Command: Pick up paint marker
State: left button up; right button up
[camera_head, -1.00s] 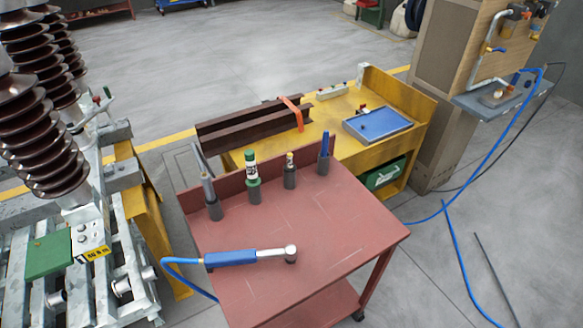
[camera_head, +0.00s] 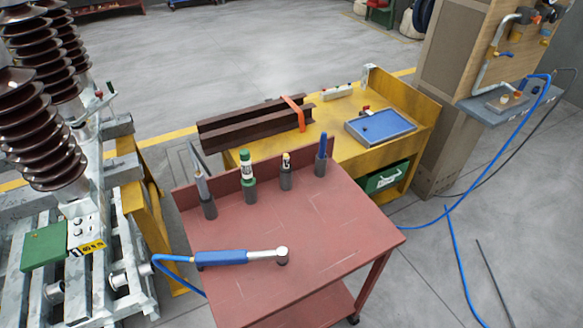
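A red cart (camera_head: 330,222) stands in the middle, with several upright items in dark holders along its back edge. From left to right they are a grey tool (camera_head: 202,186), a green-and-white bottle-like item (camera_head: 247,170), a small item with a white and yellow top (camera_head: 286,160) and a blue item (camera_head: 322,145). The small white-and-yellow one looks most like a paint marker, but I cannot tell for sure. Neither of my grippers is in view.
A blue-handled tool (camera_head: 222,258) with a hose lies at the cart's front left. Behind is a yellow bench (camera_head: 350,160) with dark beams (camera_head: 250,125) and a blue tray (camera_head: 380,126). Ribbed brown insulators (camera_head: 40,130) stand at left. The cart's right half is clear.

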aim_at(286, 168)
jog(key=i+l+u, duration=0.2)
jog(key=l, duration=0.95)
jog(key=l+u, duration=0.2)
jog(key=l, duration=0.9)
